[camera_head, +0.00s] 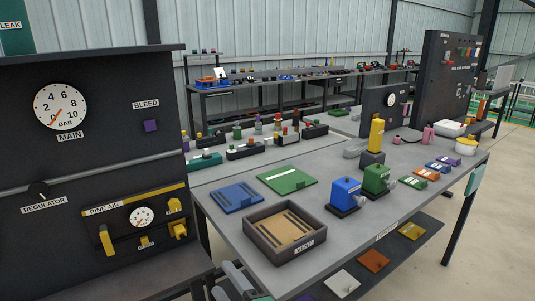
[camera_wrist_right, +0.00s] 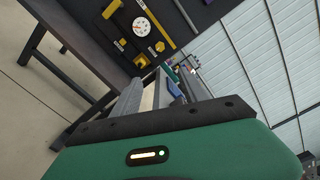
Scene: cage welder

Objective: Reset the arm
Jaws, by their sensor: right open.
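My right gripper (camera_head: 229,284) shows at the bottom edge of the head view, left of centre, with its grey fingers in front of the near table's left end. It is open, and I see nothing between its fingers. In the right wrist view the two grey fingers of the right gripper (camera_wrist_right: 158,92) stand apart beyond a green housing, pointing toward the dark panel. Most of the right arm is out of the head view. My left gripper is in neither view.
A dark gauge panel (camera_head: 95,150) stands close at left, with yellow valves. The grey table (camera_head: 350,222) holds a brown tray (camera_head: 253,236), a blue block (camera_head: 345,192), a green block (camera_head: 377,179) and flat coloured plates. Lower shelf holds more plates. Open floor lies at right.

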